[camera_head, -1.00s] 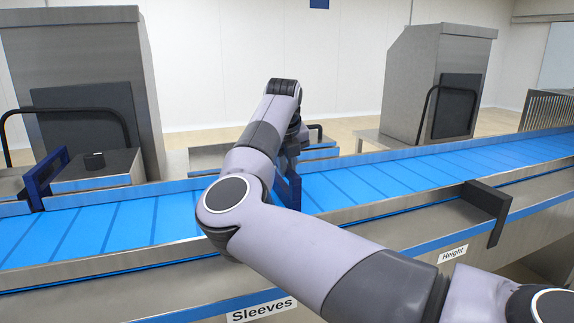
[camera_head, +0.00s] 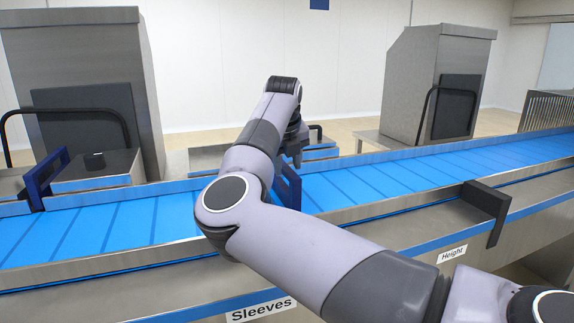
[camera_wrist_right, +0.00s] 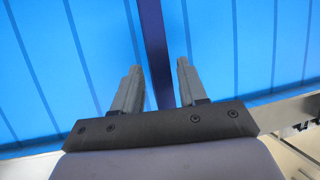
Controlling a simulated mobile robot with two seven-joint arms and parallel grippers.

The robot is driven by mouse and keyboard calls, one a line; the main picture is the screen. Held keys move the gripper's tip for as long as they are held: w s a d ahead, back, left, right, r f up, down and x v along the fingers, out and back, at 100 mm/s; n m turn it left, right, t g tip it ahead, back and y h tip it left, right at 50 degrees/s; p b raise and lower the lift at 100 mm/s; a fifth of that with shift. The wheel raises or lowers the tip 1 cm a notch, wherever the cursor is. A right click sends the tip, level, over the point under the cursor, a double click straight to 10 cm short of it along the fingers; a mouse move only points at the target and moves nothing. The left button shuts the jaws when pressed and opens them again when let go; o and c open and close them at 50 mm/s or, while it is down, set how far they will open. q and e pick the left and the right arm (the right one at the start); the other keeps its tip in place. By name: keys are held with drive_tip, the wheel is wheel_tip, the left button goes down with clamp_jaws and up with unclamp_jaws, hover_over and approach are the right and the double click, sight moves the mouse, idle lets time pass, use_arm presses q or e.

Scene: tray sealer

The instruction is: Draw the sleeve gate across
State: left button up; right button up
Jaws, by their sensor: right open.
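A dark blue gate (camera_head: 289,187) stands over the blue conveyor belt, partly hidden behind my right forearm. The "Sleeves" label (camera_head: 261,309) is on the front rail below. My right gripper (camera_head: 293,157) is at the gate's top, and its fingers are mostly hidden in the head view. In the right wrist view, my right gripper (camera_wrist_right: 158,68) is open. The dark blue bar of the gate (camera_wrist_right: 152,45) passes between its two fingers, with visible gaps on both sides. My left gripper is not in view.
A black bracket (camera_head: 487,205) straddles the front rail near the "Height" label (camera_head: 452,254). Steel machines (camera_head: 88,70) stand behind the conveyor. The belt (camera_head: 400,178) right of my forearm is clear.

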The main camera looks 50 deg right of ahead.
drive_tip(key=v, duration=0.6)
drive_tip(key=shift+r, duration=0.3)
drive_tip(key=shift+a, duration=0.15)
drive_tip(key=shift+s+f, duration=0.1)
